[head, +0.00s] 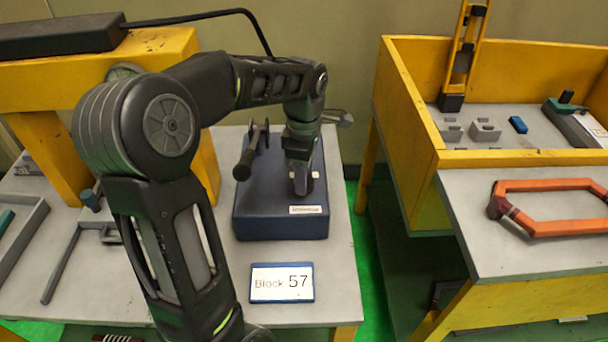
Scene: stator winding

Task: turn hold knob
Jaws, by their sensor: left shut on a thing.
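A dark blue box (262,222) with a small white label stands on the grey table. My left gripper (301,186) points down at the right part of its top. It is shut on the hold knob there, which the fingers mostly hide; I cannot tell the knob's turn angle. A black crank-like handle (245,164) stands at the left of the box top, apart from the fingers. My right gripper is not in view.
A sign reading "Block 57" (282,282) lies in front of the box. A green-floored gap separates the tables.

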